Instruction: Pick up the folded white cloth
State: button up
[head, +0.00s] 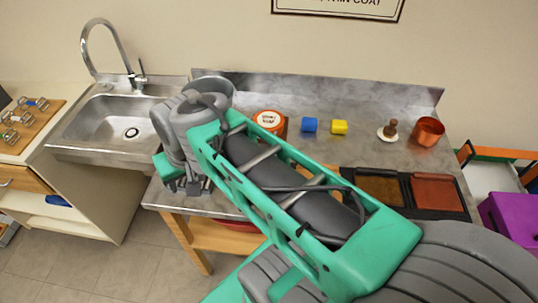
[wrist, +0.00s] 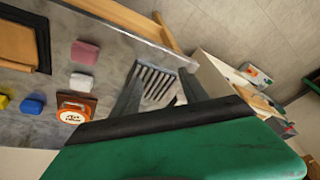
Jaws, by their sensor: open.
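A small white block-like piece (wrist: 84,82), which looks like the folded white cloth, lies on the grey metal worktop in the wrist view. It sits between a pink piece (wrist: 84,52) and the orange tin (wrist: 72,115). In the head view my arm hides that part of the worktop. My gripper (wrist: 160,88) is open, its two dark fingers apart with nothing held between them. The white piece is left of the fingers in the wrist view, clear of them. In the head view my gripper (head: 192,186) hangs at the worktop's left end.
A slatted dark item (wrist: 154,82) shows between my fingers. Blue (head: 310,125) and yellow (head: 339,127) blocks, a brush on a white dish (head: 387,136) and a copper pot (head: 428,131) stand farther back. A black tray (head: 405,206) is at right. The sink (head: 118,120) is at left.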

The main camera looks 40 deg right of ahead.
jog(key=o, duration=0.3)
jog(key=w+d+f+m+b, duration=0.2)
jog(key=w+d+f+m, duration=0.1)
jog(key=d+m, duration=0.4)
jog(key=shift+w+d+f+m+g+y, duration=0.15)
jog(key=shift+w+d+m+g+y, duration=0.25)
jog(key=shift+m, duration=0.4)
jog(key=shift+o, duration=0.4)
jog(key=w+d+f+m+b, duration=0.1)
jog(key=d+f+m, duration=0.1)
jog(key=d+m, duration=0.3)
jog(key=shift+d, duration=0.4)
jog(key=s+d+f+m, duration=0.1)
jog(key=d+m, duration=0.3)
jog(key=s+d+f+m+y+b, duration=0.1)
jog(key=d+f+m, duration=0.1)
jog(key=d+m, duration=0.2)
jog(key=s+d+f+m+b, duration=0.1)
jog(key=d+f+m, duration=0.1)
jog(key=d+m, duration=0.2)
jog(key=shift+s+d+f+y, duration=0.1)
jog(key=shift+d+f+y, duration=0.1)
jog(key=shift+d, duration=0.4)
jog(key=shift+s+d+f+y, duration=0.1)
jog(key=shift+d+y, duration=0.1)
jog(key=shift+d, duration=0.35)
jog(key=shift+f+t, duration=0.3)
jog(key=x, duration=0.7)
jog(key=shift+r+b, duration=0.1)
jog(key=shift+b, duration=0.2)
